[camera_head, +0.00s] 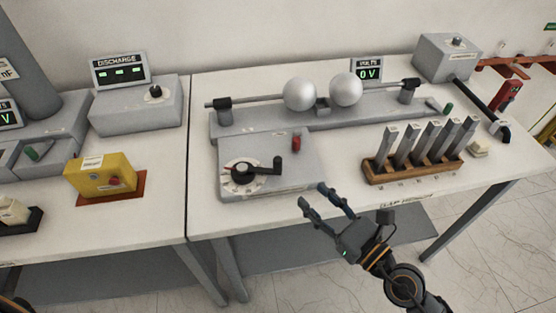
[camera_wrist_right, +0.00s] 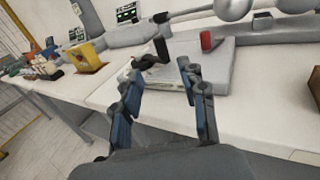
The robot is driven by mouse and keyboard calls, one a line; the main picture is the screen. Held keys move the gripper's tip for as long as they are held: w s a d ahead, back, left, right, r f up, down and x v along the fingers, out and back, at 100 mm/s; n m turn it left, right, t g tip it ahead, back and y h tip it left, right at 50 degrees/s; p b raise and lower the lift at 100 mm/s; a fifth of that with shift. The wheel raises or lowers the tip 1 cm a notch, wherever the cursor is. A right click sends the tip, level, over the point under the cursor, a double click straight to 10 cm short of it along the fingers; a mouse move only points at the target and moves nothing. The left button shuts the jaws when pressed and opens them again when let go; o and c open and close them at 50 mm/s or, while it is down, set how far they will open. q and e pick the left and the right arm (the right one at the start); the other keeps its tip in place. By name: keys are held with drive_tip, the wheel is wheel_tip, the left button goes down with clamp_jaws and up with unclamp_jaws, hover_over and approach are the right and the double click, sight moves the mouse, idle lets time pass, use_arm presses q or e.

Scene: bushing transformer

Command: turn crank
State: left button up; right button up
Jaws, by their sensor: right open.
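The crank (camera_head: 265,167) is a black arm with an upright handle on a round dial, on top of a grey box (camera_head: 300,178) at the table's front. In the right wrist view the crank (camera_wrist_right: 151,62) shows ahead, a little above the space between the fingertips. My right gripper (camera_head: 323,198) is open and empty, to the right of the crank and in front of the box, apart from the crank. Its two fingers also show in the right wrist view (camera_wrist_right: 160,75). My left gripper is not in view.
A wooden rack (camera_head: 415,172) with several grey plates stands to the right. A yellow box (camera_head: 100,176) stands on the left table. The tabletop between box and rack is clear.

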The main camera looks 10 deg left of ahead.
sight(281, 165)
drive_tip(key=p+x, duration=0.2)
drive_tip(key=x, duration=1)
drive_tip(key=shift+w+a+r, duration=0.1)
drive_tip(key=shift+w+a, duration=0.45)
clamp_jaws()
